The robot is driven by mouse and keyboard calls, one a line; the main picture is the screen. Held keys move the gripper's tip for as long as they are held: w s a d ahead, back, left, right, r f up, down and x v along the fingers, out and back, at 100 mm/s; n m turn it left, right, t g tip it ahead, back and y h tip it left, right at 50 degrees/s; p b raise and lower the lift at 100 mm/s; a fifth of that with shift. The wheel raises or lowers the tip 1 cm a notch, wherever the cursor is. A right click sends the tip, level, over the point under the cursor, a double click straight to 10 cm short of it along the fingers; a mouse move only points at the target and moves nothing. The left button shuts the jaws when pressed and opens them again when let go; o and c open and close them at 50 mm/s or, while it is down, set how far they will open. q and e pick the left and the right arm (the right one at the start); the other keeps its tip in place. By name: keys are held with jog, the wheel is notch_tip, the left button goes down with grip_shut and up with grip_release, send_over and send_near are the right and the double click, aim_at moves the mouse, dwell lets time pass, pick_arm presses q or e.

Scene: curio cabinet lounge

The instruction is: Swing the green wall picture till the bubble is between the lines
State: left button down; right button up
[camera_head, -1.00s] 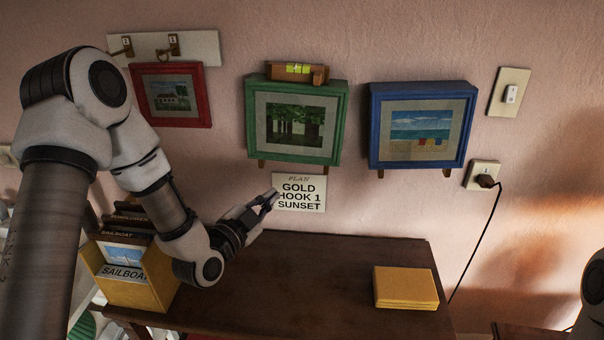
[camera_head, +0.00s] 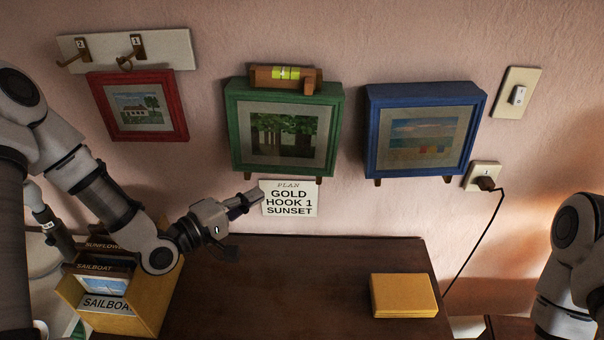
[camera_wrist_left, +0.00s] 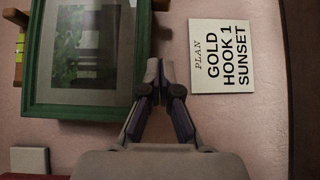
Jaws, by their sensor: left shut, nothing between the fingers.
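The green-framed wall picture (camera_head: 234,130) of trees hangs in the middle of the wall. A wooden spirit level (camera_head: 262,78) with a yellow-green vial (camera_head: 286,73) rests on its top edge. The vial is too small to tell where the bubble lies against the lines. My left gripper (camera_head: 258,194) is shut and empty, just below the picture's lower edge and beside the left edge of the plan card (camera_head: 289,203). In the left wrist view the shut fingertips (camera_wrist_left: 165,72) lie between the green frame (camera_wrist_left: 95,112) and the card. My right gripper is out of view.
A red picture (camera_head: 180,115) hangs left below a hook board (camera_head: 180,50); a blue picture (camera_head: 373,130) hangs right. A yellow box of cards (camera_head: 140,320) and a yellow stack (camera_head: 404,296) stand on the dark table (camera_head: 290,270). Its middle is clear.

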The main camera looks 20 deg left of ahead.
pick_arm(q)
jog(key=s+d+p+x, duration=0.1)
jog(key=d+p+x, duration=0.1)
jog(key=x, duration=1)
jog(key=shift+f, duration=0.3)
jog(key=shift+s+d, duration=0.1)
jog(key=shift+d, duration=0.1)
jog(key=shift+w+d, duration=0.2)
jog(key=shift+d, duration=0.35)
jog(key=shift+a, duration=0.2)
